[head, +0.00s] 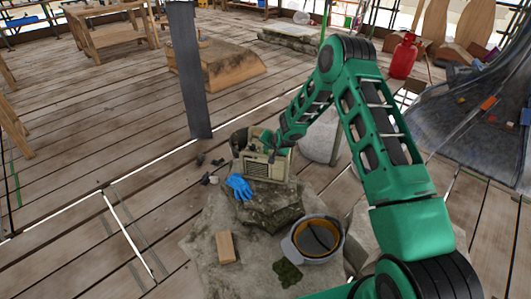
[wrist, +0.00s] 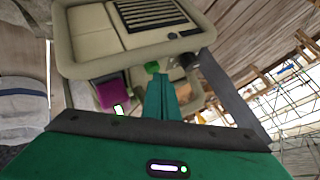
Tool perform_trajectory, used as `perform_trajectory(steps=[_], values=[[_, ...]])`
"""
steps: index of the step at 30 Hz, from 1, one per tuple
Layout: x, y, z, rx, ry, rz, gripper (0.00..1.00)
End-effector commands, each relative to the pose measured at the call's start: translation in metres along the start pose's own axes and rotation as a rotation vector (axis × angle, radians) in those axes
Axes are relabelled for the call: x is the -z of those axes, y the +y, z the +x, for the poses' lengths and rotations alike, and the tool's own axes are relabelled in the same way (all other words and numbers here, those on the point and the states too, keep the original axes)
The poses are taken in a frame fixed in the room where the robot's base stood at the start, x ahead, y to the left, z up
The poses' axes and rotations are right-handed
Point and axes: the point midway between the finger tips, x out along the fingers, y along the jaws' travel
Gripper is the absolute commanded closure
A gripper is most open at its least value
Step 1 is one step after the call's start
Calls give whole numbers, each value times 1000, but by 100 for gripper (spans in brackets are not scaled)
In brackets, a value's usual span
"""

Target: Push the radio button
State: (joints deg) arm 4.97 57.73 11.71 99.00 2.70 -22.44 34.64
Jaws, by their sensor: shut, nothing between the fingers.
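The radio (head: 266,166) is a boxy cream-olive set with a frame around it, standing on a rock. In the wrist view its cream face with a dark slatted grille (wrist: 152,14) fills the top. My gripper (head: 273,150) is shut and empty, close over the radio's top. In the wrist view its green fingers (wrist: 161,88) point at the radio's near edge. A small bright green piece (wrist: 152,67) shows right at the fingertips; I cannot tell whether they touch it. A magenta block (wrist: 113,90) shows inside the radio's frame, left of the fingers.
A blue glove (head: 239,187) lies on the rock (head: 205,240) in front of the radio. A grey helmet-like bowl (head: 313,239) and a wooden block (head: 226,247) are nearer. A dark post (head: 188,70) stands behind left. A red gas bottle (head: 403,56) is at back right.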

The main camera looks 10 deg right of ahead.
Motion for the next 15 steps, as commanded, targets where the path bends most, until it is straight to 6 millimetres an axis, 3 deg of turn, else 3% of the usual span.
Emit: perform_trajectory(steps=[15], values=[[-4,4,5,-1,-1,0,100]])
